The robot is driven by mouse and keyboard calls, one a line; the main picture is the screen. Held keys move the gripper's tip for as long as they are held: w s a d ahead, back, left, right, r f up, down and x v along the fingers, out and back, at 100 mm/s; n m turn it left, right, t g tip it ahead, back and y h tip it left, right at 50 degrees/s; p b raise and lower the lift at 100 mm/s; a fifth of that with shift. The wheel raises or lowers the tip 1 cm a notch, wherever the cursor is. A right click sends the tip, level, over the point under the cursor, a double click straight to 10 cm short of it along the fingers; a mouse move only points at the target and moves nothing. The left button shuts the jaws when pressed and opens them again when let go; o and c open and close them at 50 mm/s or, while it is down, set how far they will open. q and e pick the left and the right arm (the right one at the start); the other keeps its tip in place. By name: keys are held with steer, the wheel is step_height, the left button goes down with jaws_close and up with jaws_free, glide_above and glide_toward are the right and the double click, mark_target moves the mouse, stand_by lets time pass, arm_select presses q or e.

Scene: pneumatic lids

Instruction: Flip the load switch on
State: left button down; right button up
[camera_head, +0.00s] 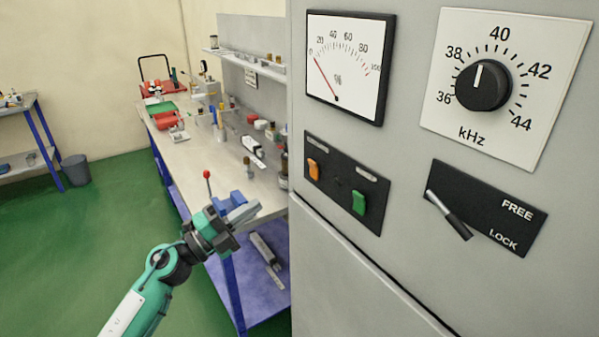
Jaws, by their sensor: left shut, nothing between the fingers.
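A black switch panel (340,187) on the grey cabinet front carries an orange rocker switch (313,169) and a green rocker switch (359,202). The small labels above them are too small to read, so I cannot tell which is the load switch. To their right, a lever (449,216) on a FREE/LOCK plate (508,211) slants down toward LOCK. My left gripper (246,212) is shut and empty, left of and below the switches, clearly apart from the cabinet. It shows in front of the workbench. My right gripper is not in view.
The cabinet (345,275) also bears a percent meter (345,62) and a kHz dial (483,85) set near 39. A cluttered workbench (205,155) stands behind my left arm. A bin (75,170) stands at the far left. Green floor is clear at left.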

mark_target(312, 166)
arm_select(q)
steer(key=p+x, duration=0.5)
steer(key=x, duration=0.7)
steer(key=shift+w+d+r+p, duration=0.2)
steer(key=shift+d+p, duration=0.05)
steer(key=shift+p, duration=0.05)
steer(key=shift+w+d+r, duration=0.1)
steer(key=shift+w+d, duration=0.25)
steer(key=shift+d, duration=0.2)
